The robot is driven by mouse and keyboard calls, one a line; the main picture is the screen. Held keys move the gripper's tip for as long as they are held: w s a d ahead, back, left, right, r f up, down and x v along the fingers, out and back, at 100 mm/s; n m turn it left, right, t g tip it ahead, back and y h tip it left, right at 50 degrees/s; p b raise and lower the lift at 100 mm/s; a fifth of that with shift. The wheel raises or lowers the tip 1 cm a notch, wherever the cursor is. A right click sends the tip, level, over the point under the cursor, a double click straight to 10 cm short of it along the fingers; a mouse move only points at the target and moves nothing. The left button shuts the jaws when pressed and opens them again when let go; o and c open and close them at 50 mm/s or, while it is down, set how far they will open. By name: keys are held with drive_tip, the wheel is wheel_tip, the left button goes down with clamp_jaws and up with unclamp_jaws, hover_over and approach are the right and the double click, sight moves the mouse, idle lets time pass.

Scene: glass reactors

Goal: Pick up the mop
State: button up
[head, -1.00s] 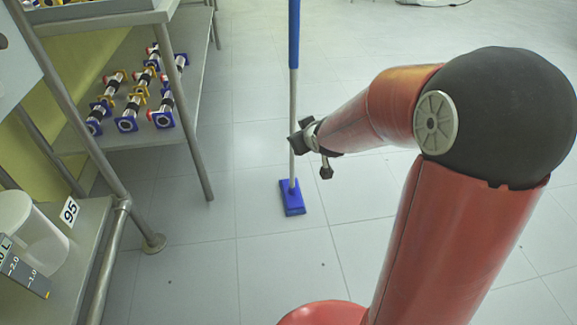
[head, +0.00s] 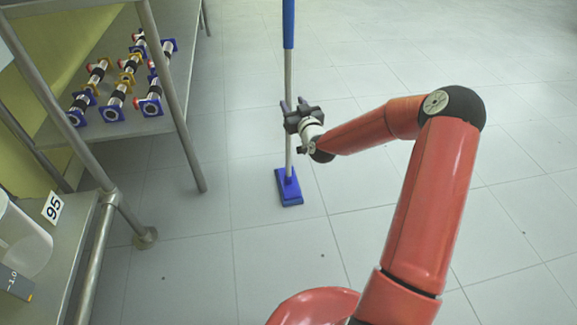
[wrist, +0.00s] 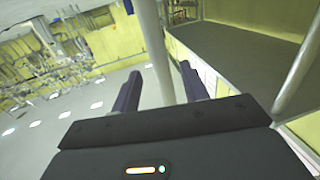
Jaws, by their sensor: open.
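The mop (head: 288,75) stands upright on the tiled floor in the head view, with a blue upper handle, a grey pole and a flat blue head (head: 289,188). My gripper (head: 292,110) is at the grey pole, well above the mop head. In the wrist view the grey pole (wrist: 157,50) rises beyond and between the two dark fingers of my gripper (wrist: 160,88). The fingers are apart with a gap on each side of the pole. Whether the pole lies fully between the fingertips is hard to tell.
A metal rack (head: 172,95) stands at the left, with several metal fittings with blue and yellow ends (head: 118,98) on its shelf. A lower left bench (head: 75,245) holds a white container (head: 22,240) and a "95" label. The tiled floor around the mop and to the right is clear.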

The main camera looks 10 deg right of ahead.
sight(290, 100)
drive_tip(key=w, duration=0.2)
drive_tip(key=w+a, duration=0.1)
drive_tip(key=w, duration=0.1)
clamp_jaws()
idle(1.2)
